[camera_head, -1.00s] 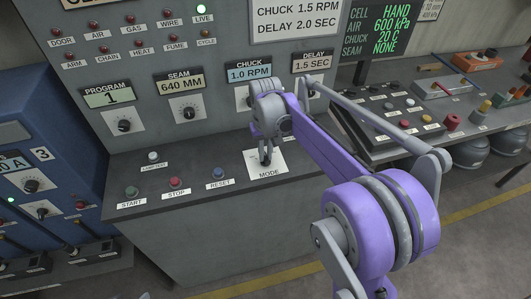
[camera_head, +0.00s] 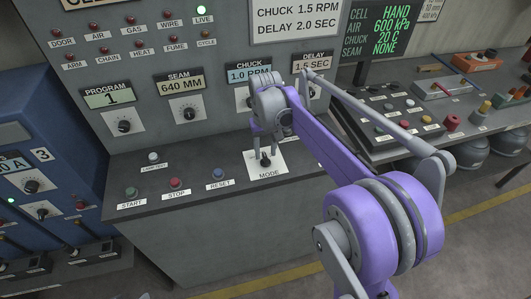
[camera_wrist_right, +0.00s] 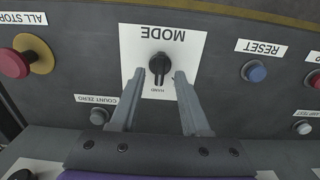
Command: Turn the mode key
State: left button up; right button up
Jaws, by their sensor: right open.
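The mode key (camera_head: 265,160) is a small dark knob on a white plate marked MODE, on the sloping desk of the grey cabinet. In the right wrist view the key (camera_wrist_right: 159,64) shows upside down, its long axis upright in the picture, with a small HAND label at its lower end. My right gripper (camera_head: 270,150) is open and empty. In the right wrist view its two fingertips (camera_wrist_right: 160,78) flank the key, left and right, with a gap on each side. Whether the tips are level with the key or above it, I cannot tell. My left gripper does not show.
Start (camera_head: 131,191), stop (camera_head: 175,183) and reset (camera_head: 218,174) buttons lie left of the key. A red all-stop button (camera_wrist_right: 14,63) and a count zero button (camera_wrist_right: 98,116) are close by. Dials stand on the upright panel behind, including the seam dial (camera_head: 189,112).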

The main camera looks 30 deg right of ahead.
aim_at(265, 157)
notch_tip(265, 157, up, 9)
dwell(0.3)
dwell(0.4)
